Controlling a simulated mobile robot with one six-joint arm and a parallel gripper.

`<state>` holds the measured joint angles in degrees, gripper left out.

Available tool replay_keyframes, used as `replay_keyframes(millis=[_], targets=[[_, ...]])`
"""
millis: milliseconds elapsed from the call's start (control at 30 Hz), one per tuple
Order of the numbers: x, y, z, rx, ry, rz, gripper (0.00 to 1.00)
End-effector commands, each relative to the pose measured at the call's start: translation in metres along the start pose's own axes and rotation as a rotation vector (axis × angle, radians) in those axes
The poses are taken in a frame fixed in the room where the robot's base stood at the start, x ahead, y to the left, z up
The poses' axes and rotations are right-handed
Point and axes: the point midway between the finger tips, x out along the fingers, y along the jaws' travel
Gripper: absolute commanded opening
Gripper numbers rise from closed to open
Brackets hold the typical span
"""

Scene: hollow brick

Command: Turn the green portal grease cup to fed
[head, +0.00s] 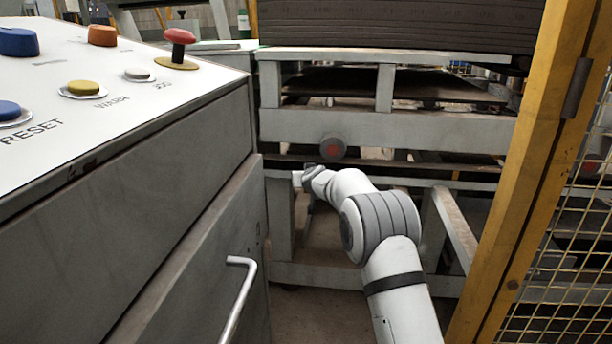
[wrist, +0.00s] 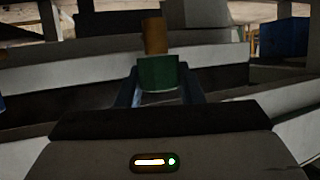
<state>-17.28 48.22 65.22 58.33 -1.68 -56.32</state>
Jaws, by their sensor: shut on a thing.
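The green portal grease cup (wrist: 160,73) is in the middle of the wrist view, a small green cylinder with an orange-brown upright piece (wrist: 155,36) behind or above it. My gripper (wrist: 160,92) has its two dark fingers on either side of the green cup and is shut on it. In the head view my arm reaches forward to the grey frame, and my gripper (head: 308,178) is small and partly hidden by my wrist. The cup cannot be made out in the head view. I cannot tell which setting the cup is at.
A control desk (head: 130,170) with coloured buttons and a side handle (head: 238,290) stands on the left. A yellow post (head: 530,170) with mesh stands on the right. The grey frame (head: 390,130) carries stacked dark slabs (head: 400,25) ahead. A blue box (wrist: 283,37) shows behind in the wrist view.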

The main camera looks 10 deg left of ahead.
Motion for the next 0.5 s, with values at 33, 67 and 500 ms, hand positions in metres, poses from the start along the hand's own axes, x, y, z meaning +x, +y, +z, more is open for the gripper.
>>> replay_keyframes(millis=[33, 67, 500], targets=[[-0.0013, -0.0011, -0.0022, 0.001, -0.004, 0.01, 0.11], [-0.0013, -0.0011, -0.0022, 0.004, -0.005, 0.018, 0.11], [-0.003, -0.0014, -0.0072, 0.071, -0.004, 0.177, 0.11]])
